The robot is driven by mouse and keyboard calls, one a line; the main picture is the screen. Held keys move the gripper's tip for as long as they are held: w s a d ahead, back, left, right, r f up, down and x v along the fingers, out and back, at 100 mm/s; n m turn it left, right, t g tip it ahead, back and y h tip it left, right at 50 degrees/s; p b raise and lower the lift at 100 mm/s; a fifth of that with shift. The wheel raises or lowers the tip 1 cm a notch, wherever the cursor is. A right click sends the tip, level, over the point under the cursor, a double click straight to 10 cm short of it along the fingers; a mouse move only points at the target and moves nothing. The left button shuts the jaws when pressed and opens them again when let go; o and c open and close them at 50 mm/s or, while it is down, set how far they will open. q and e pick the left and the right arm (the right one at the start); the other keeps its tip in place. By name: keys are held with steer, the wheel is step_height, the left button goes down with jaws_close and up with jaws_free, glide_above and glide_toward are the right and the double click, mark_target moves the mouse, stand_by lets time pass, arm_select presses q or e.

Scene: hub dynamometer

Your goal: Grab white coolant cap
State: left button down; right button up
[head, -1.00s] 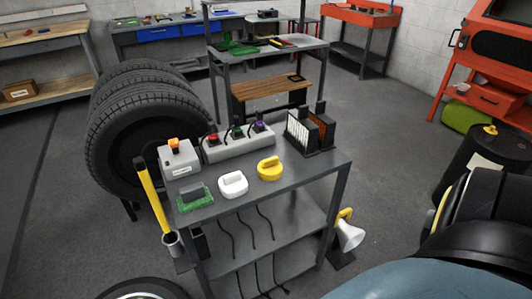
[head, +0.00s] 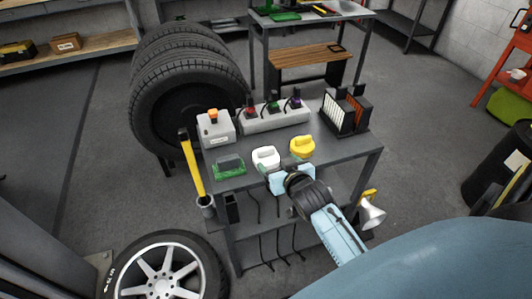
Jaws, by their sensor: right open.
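My right gripper (head: 284,170) reaches in from the lower right, at the cart's front edge. It is open, with its fingertips close to the front right side of the white cap. I cannot tell whether they touch it. My left gripper is not in view.
The yellow cap (head: 302,147) sits close to the right gripper. Behind stand a grey box with an orange button (head: 214,128), a plug strip (head: 262,121) and upright filters (head: 345,112). A yellow-handled tool (head: 192,165) stands at the cart's left.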

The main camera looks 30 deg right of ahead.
mark_target(266, 149)
steer(key=b+x, duration=0.1)
steer(key=x, duration=0.5)
steer(key=shift+w+d, duration=0.15)
steer(key=shift+w, duration=0.3)
steer(key=shift+w+d+f, duration=0.15)
steer(key=shift+w+f, duration=0.15)
steer(key=shift+w, duration=0.35)
steer(key=b+x, duration=0.1)
steer(key=x, duration=0.3)
steer(key=shift+w+f, duration=0.3)
steer(key=shift+w, duration=0.05)
steer(key=shift+d, duration=0.1)
steer(key=c, duration=1.1)
